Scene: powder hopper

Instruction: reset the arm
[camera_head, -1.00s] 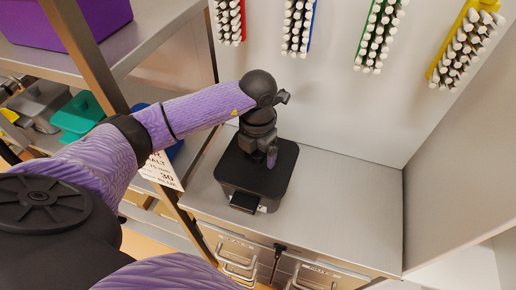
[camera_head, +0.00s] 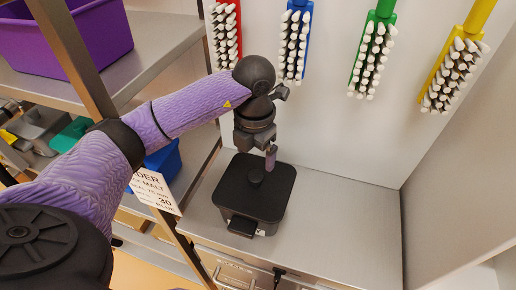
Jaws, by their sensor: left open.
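My left arm comes in from the left in a purple sleeve. My left gripper (camera_head: 256,150) is open and points down above a black lidded box (camera_head: 232,202). One fingertip shows at the right of the gripper; the other is partly hidden. My right gripper is not in view.
The box stands on a steel counter (camera_head: 330,215) with free room to its right. Red, blue, green and yellow brushes (camera_head: 370,55) hang on the back wall. A steel shelf with a purple bin (camera_head: 75,45), a post and a paper sign (camera_head: 155,190) are at left.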

